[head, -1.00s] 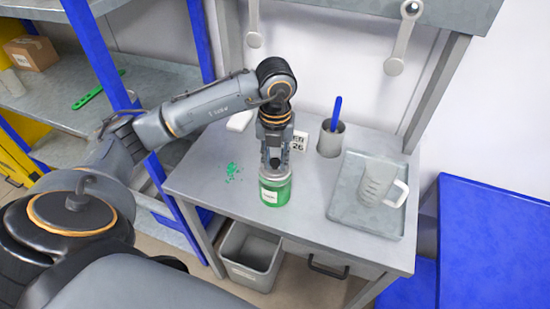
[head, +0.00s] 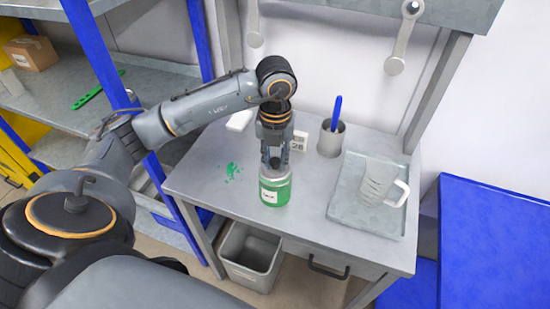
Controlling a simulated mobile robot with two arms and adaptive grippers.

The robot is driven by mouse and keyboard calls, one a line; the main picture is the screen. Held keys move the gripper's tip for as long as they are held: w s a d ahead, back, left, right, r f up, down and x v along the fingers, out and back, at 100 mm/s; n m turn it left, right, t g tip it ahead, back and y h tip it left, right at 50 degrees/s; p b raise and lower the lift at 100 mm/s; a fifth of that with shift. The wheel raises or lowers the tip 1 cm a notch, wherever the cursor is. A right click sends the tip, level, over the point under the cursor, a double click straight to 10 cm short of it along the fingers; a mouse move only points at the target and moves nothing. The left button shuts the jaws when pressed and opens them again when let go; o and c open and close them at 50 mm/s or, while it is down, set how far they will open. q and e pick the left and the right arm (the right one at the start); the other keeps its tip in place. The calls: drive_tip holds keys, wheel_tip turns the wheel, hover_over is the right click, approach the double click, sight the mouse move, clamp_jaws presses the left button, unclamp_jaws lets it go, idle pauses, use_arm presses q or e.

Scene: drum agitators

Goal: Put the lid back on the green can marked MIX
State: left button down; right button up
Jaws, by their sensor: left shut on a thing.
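The green can (head: 281,192) with a white label stands upright near the front of the grey table; the label text is too small to read. My left gripper (head: 273,165) points down right over the can. It is shut on the grey lid (head: 282,175), which is at the can's top. I cannot tell whether the lid is fully seated or slightly above the rim. The gripper hides part of the lid. My right gripper is not in view.
Green spill spots (head: 233,171) lie left of the can. A grey tray (head: 340,211) with a clear jug (head: 377,183) is at the right. A cup (head: 331,140) with a blue-handled tool and a small timer (head: 299,141) stand behind. A bin (head: 250,257) is below.

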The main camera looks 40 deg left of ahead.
use_arm(q)
drive_tip(key=shift+f+b, duration=0.15)
drive_tip(key=shift+b, duration=0.25)
idle(0.9)
drive_tip(key=c, duration=1.1)
unclamp_jaws()
drive_tip(key=shift+o, duration=0.2)
drive_tip(key=o, duration=0.5)
drive_tip(key=shift+r+p, duration=2.3)
drive_tip(key=shift+r, duration=1.25)
